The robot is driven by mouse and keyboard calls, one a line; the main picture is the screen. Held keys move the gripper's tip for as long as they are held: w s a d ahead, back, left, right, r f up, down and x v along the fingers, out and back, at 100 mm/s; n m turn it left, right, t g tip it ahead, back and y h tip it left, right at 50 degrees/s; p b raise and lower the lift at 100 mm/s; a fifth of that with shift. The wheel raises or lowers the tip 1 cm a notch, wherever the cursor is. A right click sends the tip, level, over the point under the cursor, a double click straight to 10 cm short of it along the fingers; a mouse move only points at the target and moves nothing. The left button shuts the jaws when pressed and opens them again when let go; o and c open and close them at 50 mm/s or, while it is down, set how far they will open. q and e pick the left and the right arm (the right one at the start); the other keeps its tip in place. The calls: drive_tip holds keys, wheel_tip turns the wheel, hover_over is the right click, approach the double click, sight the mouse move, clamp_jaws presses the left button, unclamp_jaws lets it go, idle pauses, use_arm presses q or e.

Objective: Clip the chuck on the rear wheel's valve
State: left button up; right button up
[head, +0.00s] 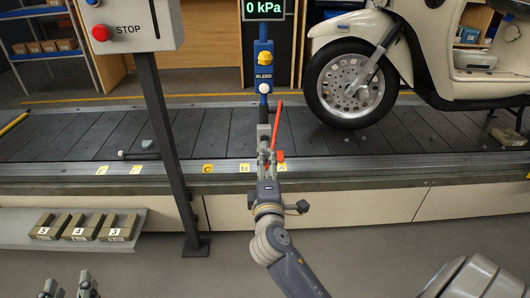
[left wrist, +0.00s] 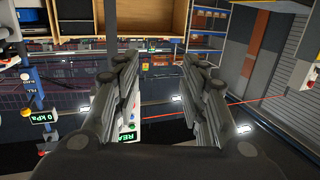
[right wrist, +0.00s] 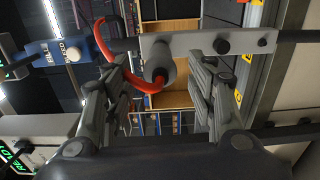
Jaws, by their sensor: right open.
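My right gripper (head: 268,158) reaches over the conveyor's near rail, below the blue BLEED post. It is open. In the right wrist view its fingers (right wrist: 160,78) stand apart on either side of a round grey fitting (right wrist: 166,57) with a red hose, apparently the chuck. The fitting sits at a grey bracket; contact with the fingers cannot be told. The red hose also shows in the head view (head: 277,122). A scooter wheel (head: 350,84) stands on the conveyor to the right; no valve can be made out. My left gripper (head: 75,287) is open and empty at bottom left.
The blue BLEED post (head: 264,66) has a yellow button, under a 0 kPa display (head: 264,8). A STOP box (head: 130,24) stands on a dark post (head: 168,150) at the left. A shelf (head: 20,226) holds numbered blocks. The slat conveyor (head: 60,138) is mostly clear to the left.

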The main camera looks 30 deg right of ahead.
sight(265, 146)
drive_tip(key=x, duration=0.5)
drive_tip(key=shift+w+d, duration=0.15)
drive_tip(key=shift+w, duration=0.2)
drive_tip(key=shift+x, duration=0.95)
use_arm(q)
drive_tip(key=shift+w+d+r+t, duration=0.1)
drive_tip(key=shift+r+t, duration=0.3)
drive_tip(key=shift+r, duration=0.3)
use_arm(e)
drive_tip(key=shift+w+d, duration=0.35)
drive_tip(key=shift+w, duration=0.25)
use_arm(q)
drive_tip(key=shift+a+f+g, duration=0.2)
drive_tip(key=shift+f+g, duration=0.3)
drive_tip(key=shift+f, duration=0.45)
drive_tip(key=shift+f, duration=0.1)
drive_tip(key=shift+s+f+g, duration=0.25)
drive_tip(key=shift+f+g, duration=0.15)
drive_tip(key=shift+f, duration=0.05)
